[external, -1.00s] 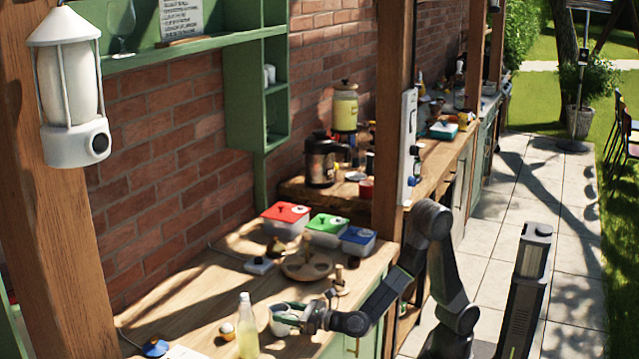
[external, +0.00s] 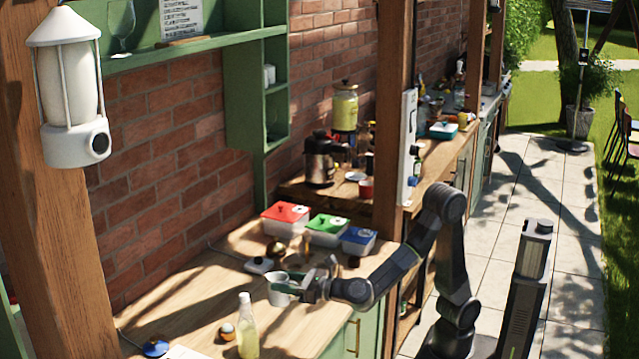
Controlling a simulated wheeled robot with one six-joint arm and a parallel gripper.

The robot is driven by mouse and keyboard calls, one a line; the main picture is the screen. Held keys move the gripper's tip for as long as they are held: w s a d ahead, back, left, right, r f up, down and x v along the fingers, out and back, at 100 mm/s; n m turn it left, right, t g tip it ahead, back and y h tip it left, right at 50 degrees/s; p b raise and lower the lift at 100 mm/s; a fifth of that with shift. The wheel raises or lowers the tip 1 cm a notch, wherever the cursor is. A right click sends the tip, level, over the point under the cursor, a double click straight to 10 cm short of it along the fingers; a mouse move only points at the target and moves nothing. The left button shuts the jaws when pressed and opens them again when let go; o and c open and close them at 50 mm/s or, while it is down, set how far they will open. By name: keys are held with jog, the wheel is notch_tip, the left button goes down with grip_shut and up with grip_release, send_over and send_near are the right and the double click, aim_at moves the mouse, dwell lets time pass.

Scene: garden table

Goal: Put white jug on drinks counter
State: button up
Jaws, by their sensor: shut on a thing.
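The white jug (external: 278,290) is at my gripper (external: 298,285), above the near wooden counter (external: 195,290). My gripper is shut on the jug, and the jug looks roughly upright. The fingers partly hide the jug's right side. A further counter (external: 300,188) beyond the near one carries a yellow-green drink dispenser (external: 344,108) and a dark metal urn (external: 320,160); it looks like the drinks counter.
Lidded boxes in red (external: 286,217), green (external: 327,229) and blue (external: 358,240) stand at the near counter's far end. A bottle (external: 246,328) stands in front. A wooden post (external: 392,120) rises between the counters. A red mug (external: 366,188) sits on the further counter.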

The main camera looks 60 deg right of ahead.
notch_tip(320, 180, up, 7)
jog(key=p, duration=0.1)
jog(key=shift+p, duration=0.3)
jog(key=shift+r, duration=0.15)
